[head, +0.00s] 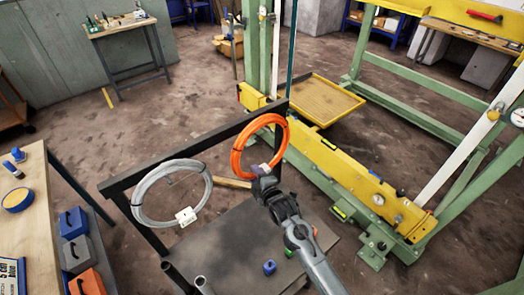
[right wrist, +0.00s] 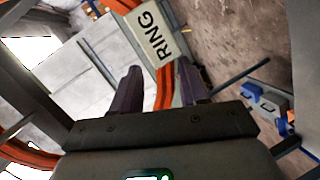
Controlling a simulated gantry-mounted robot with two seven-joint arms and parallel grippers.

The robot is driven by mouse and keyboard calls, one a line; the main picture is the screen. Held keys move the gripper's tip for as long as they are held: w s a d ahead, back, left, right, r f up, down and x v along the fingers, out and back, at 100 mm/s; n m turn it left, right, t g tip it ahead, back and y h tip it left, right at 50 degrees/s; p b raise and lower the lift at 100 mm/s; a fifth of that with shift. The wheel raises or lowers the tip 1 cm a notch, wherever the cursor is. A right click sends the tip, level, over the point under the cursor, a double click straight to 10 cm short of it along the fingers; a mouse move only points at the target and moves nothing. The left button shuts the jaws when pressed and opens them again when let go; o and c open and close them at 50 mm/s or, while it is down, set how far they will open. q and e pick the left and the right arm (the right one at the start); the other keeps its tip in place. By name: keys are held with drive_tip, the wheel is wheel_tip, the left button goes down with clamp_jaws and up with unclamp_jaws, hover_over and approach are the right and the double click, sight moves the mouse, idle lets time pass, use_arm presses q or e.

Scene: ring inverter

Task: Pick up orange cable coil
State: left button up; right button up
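The orange cable coil (head: 237,152) hangs upright at the right part of a black rack bar (head: 215,137) in the head view. My right gripper (head: 262,172) is at the coil's lower edge. In the right wrist view, the coil's orange strands (right wrist: 165,90) run between the two dark fingers (right wrist: 158,85), closer to the right finger. The fingers stand apart, with a gap visible on the left side of the strands. A white tag (right wrist: 161,40) reading "RING" sits on the coil just beyond the fingertips. My left gripper is not in view.
A grey cable coil (head: 137,200) with a white tag hangs to the left on the same rack. A blue item (head: 269,267) lies on the dark cart top below. A yellow and green machine frame (head: 345,170) stands behind and right. A wooden workbench (head: 22,230) is at left.

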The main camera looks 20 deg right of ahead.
clamp_jaws()
drive_tip(key=shift+r, duration=0.2)
